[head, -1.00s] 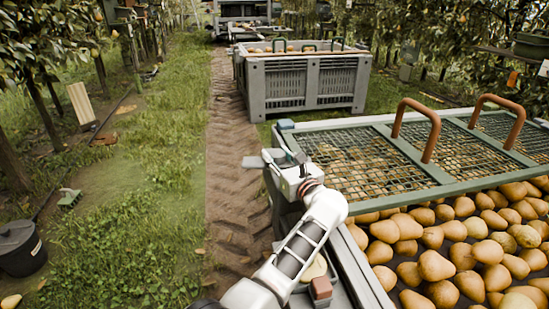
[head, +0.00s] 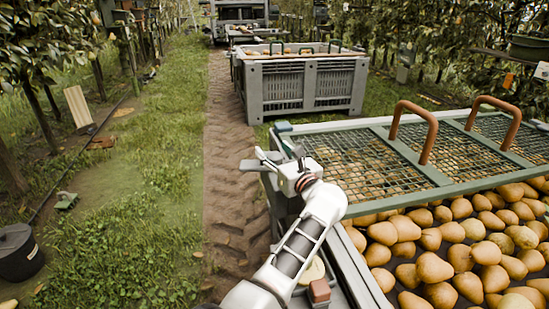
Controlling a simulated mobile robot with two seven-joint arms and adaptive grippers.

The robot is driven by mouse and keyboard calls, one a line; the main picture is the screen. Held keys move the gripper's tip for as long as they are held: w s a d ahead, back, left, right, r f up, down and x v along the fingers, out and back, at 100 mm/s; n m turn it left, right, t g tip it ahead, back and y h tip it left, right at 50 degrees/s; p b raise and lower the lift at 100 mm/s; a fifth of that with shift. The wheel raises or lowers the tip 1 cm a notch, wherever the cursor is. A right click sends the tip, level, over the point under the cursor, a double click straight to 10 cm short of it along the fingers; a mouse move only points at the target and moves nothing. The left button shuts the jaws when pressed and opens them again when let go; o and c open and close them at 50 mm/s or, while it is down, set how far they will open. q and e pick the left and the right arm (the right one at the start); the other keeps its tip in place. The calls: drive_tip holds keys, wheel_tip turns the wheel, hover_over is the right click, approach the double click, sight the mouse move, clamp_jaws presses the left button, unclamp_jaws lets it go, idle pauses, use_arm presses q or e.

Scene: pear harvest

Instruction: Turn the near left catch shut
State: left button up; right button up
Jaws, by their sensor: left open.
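My left gripper (head: 280,153) is at the left side of the near bin, by the far left corner of its mesh lid (head: 372,160). Its fingers are spread and I see nothing held between them. A small blue-grey piece (head: 282,127) sits at the lid's corner, just beyond the fingers. The gripper and wrist hide part of the bin's side. My right gripper is out of view.
The lid has two brown handles (head: 428,125). Pears (head: 433,268) fill the uncovered near part of the bin. A reddish-brown block (head: 319,291) lies beside my left forearm. Another grey bin (head: 305,85) stands ahead. The dirt track (head: 228,170) at left is clear.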

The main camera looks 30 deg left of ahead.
sight(274, 154)
use_arm(q)
wheel_tip(274, 154, up, 8)
drive_tip(key=shift+f, duration=0.1)
